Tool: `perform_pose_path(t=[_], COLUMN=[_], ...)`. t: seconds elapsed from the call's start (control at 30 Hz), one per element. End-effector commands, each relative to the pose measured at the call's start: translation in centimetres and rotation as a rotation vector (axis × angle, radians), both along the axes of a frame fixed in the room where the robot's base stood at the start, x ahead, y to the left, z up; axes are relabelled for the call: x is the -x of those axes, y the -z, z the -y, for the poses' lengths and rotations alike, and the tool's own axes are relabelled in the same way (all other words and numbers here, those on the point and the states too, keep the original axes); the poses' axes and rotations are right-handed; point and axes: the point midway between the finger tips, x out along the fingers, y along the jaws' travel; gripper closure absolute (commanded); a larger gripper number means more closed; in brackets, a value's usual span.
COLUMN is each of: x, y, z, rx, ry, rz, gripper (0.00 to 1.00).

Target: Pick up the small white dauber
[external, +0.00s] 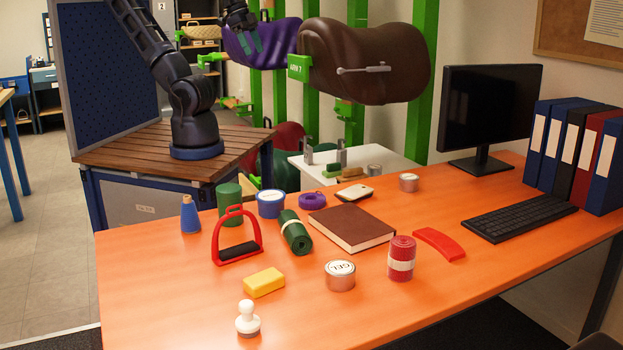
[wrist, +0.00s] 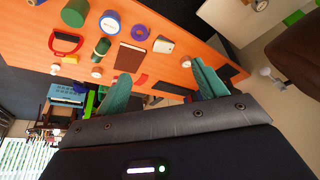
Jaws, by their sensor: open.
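The small white dauber (external: 247,319) stands upright on the orange table (external: 190,330) near its front left edge, with a round knob on top and a darker base. In the wrist view a small white shape that looks like the dauber (wrist: 55,69) shows at the upper left, beyond the yellow block. My gripper (external: 250,45) is raised at the back of the scene, beside the purple saddle and far from the dauber. Its teal fingers are spread and empty, as the wrist view also shows (wrist: 160,72).
Near the dauber are a yellow block (external: 264,282), a tin (external: 340,275) and a red stirrup (external: 238,250). The table left of the dauber is clear.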

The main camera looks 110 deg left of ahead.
Motion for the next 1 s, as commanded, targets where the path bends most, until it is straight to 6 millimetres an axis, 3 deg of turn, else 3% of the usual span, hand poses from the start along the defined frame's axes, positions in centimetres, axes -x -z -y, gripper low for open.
perform_pose_path(t=[0.23,0.37,0.67,1.0], x=[-0.4,-2.3,-10.1,-18.7], y=[-0.1,-0.7,-1.8,-1.0], z=[0.2,0.9,5.3,12.7], rx=[-0.001,-0.007,-0.026,-0.041], ry=[0.007,0.039,0.171,0.327], rz=[-0.001,-0.002,-0.006,-0.004], gripper=[0.30,0.30,0.30,0.30])
